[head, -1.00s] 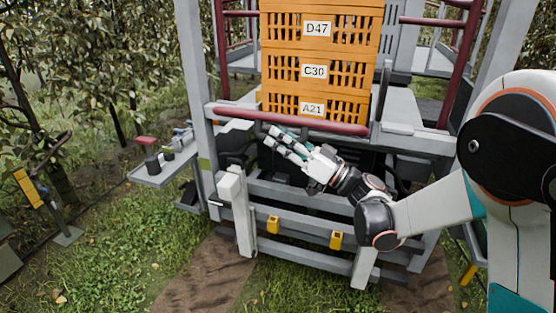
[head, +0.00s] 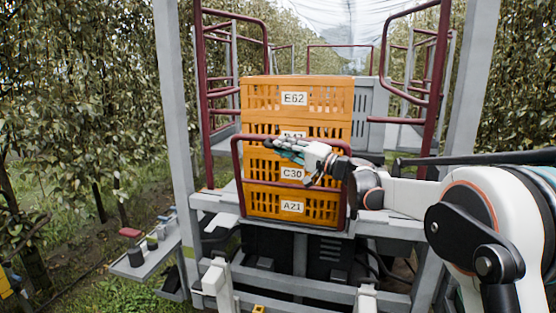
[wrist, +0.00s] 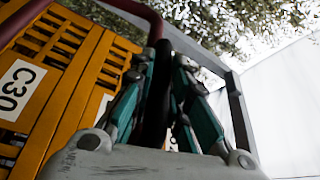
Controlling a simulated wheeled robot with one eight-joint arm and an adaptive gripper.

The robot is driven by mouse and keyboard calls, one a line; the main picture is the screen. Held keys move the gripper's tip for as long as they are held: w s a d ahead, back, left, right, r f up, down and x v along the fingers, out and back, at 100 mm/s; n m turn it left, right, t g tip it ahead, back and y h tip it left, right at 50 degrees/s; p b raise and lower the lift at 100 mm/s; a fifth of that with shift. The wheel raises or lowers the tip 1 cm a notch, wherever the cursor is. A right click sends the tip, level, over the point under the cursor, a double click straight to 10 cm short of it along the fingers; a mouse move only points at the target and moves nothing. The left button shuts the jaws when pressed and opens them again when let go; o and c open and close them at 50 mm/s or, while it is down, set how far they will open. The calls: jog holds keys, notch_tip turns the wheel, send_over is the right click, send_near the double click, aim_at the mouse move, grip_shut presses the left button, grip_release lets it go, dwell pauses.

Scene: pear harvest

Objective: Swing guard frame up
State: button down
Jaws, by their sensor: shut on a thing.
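The guard frame (head: 237,168), a dark red bent tube, stands raised in front of the orange crate stack in the head view. Its top bar crosses the crates at about the second label from the top. My gripper (head: 279,147) is at this bar, with its fingers shut on it. The grip itself is partly hidden by the fingers.
The orange crates (head: 260,98) stand stacked on the platform close behind the frame. Dark red rails (head: 443,80) and grey posts (head: 176,100) flank them. A side shelf (head: 135,268) with small items is at the lower left. Trees line both sides.

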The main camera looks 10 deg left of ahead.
jog(key=w+r+m+p, duration=0.1)
jog(key=w+m, duration=0.1)
jog(key=w, duration=0.5)
jog(key=shift+d+r+h+p, duration=0.3)
jog(key=shift+r+h+p, duration=0.05)
jog(key=shift+h+p, duration=0.05)
jog(key=c, duration=1.5)
grip_release()
jog(key=shift+c, duration=0.2)
jog(key=shift+f, duration=0.1)
jog(key=shift+d, duration=0.1)
jog(key=r+v, duration=0.1)
jog(key=v, duration=1)
jog(key=shift+s+d+f, duration=0.15)
jog(key=shift+d+f, duration=0.15)
jog(key=shift+f, duration=0.2)
